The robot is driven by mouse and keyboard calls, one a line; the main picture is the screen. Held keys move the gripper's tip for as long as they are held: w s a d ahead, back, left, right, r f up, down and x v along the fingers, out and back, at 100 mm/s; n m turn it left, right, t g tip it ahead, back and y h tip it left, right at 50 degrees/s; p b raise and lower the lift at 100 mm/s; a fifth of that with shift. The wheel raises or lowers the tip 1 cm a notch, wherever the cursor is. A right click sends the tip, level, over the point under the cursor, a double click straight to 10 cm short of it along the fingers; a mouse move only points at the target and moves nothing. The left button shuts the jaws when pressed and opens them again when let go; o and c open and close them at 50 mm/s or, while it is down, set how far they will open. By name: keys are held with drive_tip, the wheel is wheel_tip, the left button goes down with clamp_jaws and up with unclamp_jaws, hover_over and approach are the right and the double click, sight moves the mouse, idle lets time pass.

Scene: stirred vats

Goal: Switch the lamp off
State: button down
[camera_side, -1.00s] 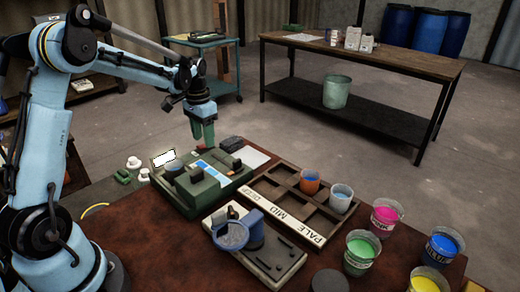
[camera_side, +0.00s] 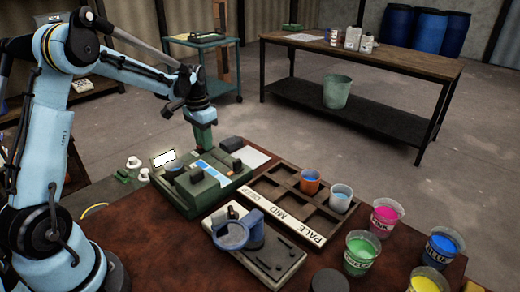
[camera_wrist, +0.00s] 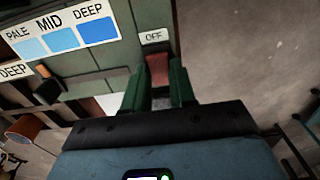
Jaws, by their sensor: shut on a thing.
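The green colour device (camera_side: 187,199) stands on the brown table, with a bright white panel (camera_side: 164,157) at its left end. In the wrist view a red-brown switch (camera_wrist: 157,68) sits beside a white OFF label (camera_wrist: 154,36) at the device's edge. My gripper (camera_wrist: 160,84) has its two green fingers shut on this switch, one on each side. In the side view my gripper (camera_side: 204,147) is down at the device's far edge, and the switch is hidden there.
Several paint cups stand to the right. A stand (camera_side: 269,262) with a blue-rimmed dish is in front. Open floor lies behind the table.

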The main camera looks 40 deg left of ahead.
sight(199, 147)
drive_tip(key=shift+s+t, duration=0.15)
drive_tip(key=shift+t, duration=0.45)
drive_tip(key=c, duration=0.9)
unclamp_jaws()
drive_tip(key=r, duration=0.4)
drive_tip(key=s+r, duration=0.1)
drive_tip(key=r, duration=0.7)
drive_tip(key=shift+s, duration=0.25)
